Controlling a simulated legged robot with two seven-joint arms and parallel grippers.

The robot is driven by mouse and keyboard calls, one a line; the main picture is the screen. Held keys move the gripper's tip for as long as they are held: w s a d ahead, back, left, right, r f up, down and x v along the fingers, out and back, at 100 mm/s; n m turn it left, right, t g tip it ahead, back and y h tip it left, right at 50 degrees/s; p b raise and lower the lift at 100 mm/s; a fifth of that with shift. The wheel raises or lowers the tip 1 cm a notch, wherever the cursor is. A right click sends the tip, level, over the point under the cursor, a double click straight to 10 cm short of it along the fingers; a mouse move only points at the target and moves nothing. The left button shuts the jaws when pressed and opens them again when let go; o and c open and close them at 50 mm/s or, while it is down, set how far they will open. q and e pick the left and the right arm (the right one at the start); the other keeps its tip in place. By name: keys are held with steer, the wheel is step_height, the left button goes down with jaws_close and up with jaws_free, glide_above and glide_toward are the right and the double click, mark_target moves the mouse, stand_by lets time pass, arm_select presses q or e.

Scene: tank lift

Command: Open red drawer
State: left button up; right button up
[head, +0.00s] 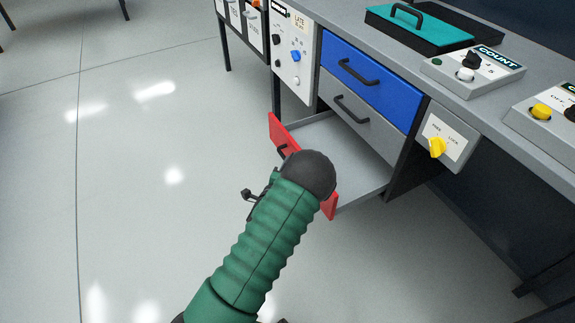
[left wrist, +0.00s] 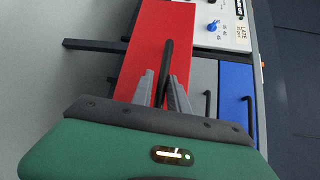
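The red drawer (head: 282,133) is pulled out below the grey drawer in the head view, and its grey tray (head: 345,165) shows behind the red front. Its black handle (head: 283,151) is partly covered by my left arm. In the left wrist view the red front (left wrist: 150,45) fills the middle, with the dark handle (left wrist: 168,60) running between the two fingers of my left gripper (left wrist: 162,78). The fingers stand apart on either side of the handle, and red shows between the left finger and the handle. My right gripper is not in view.
A closed blue drawer (head: 372,80) and grey drawer (head: 362,118) are above. The floor (head: 140,200) at left is clear.

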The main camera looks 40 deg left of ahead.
arm_select(q)
steer(key=shift+o, duration=1.2)
steer(key=shift+r, duration=0.1)
steer(key=p+v, duration=0.5)
steer(key=v, duration=1.1)
steer(key=shift+s, duration=0.3)
steer(key=shift+d, duration=0.1)
